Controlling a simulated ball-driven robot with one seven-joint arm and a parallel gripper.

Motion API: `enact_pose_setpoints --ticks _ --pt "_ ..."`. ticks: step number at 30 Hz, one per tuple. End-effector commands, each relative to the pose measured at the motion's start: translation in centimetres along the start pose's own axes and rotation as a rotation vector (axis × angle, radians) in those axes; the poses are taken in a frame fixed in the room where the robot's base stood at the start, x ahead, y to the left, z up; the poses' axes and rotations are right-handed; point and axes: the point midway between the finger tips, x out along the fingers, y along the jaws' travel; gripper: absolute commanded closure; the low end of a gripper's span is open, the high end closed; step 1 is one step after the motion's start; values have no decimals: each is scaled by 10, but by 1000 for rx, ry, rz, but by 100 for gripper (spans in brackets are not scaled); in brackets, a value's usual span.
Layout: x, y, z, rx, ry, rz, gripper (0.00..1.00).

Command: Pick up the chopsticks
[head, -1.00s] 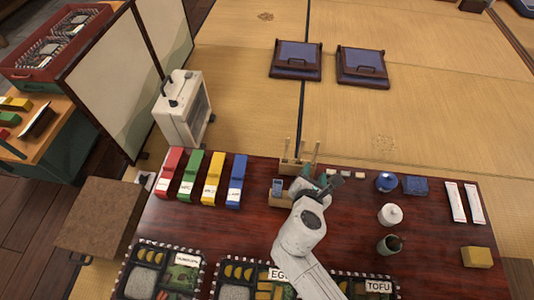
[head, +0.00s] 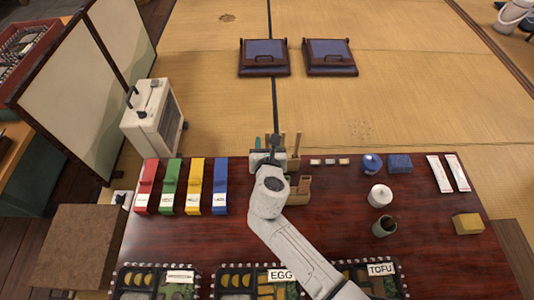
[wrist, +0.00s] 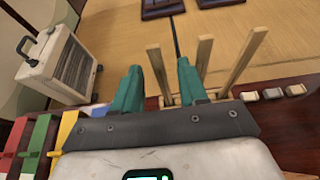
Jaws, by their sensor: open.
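Pale wooden sticks, which look like the chopsticks (head: 296,145), stand upright in a wooden holder (head: 298,190) at the table's far edge. In the wrist view, the sticks (wrist: 204,58) fan out at and to the right of my gripper (wrist: 158,70). One stick (wrist: 154,60) shows between its two teal fingers, beyond them; I cannot tell how far. My gripper (head: 264,143) is open and touches nothing that I can make out. The lower ends of the sticks are partly hidden by my fingers and wrist.
Red, green, yellow and blue boxes (head: 220,187) stand left of my arm. A white bottle (head: 380,195), a dark cup (head: 384,227) and a yellow block (head: 467,223) stand right. Bento boxes (head: 155,281) line the front edge. A white case (head: 150,115) stands beyond the table.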

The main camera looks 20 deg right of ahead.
Motion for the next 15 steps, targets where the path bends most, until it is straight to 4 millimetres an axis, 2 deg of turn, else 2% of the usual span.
enact_pose_setpoints --ticks 1,5,13,15 --pt "9 0 -3 0 -1 -1 57" --pt "20 0 -2 0 0 -1 57" --pt "21 0 0 0 0 -1 57" --pt "21 0 0 0 0 0 64"
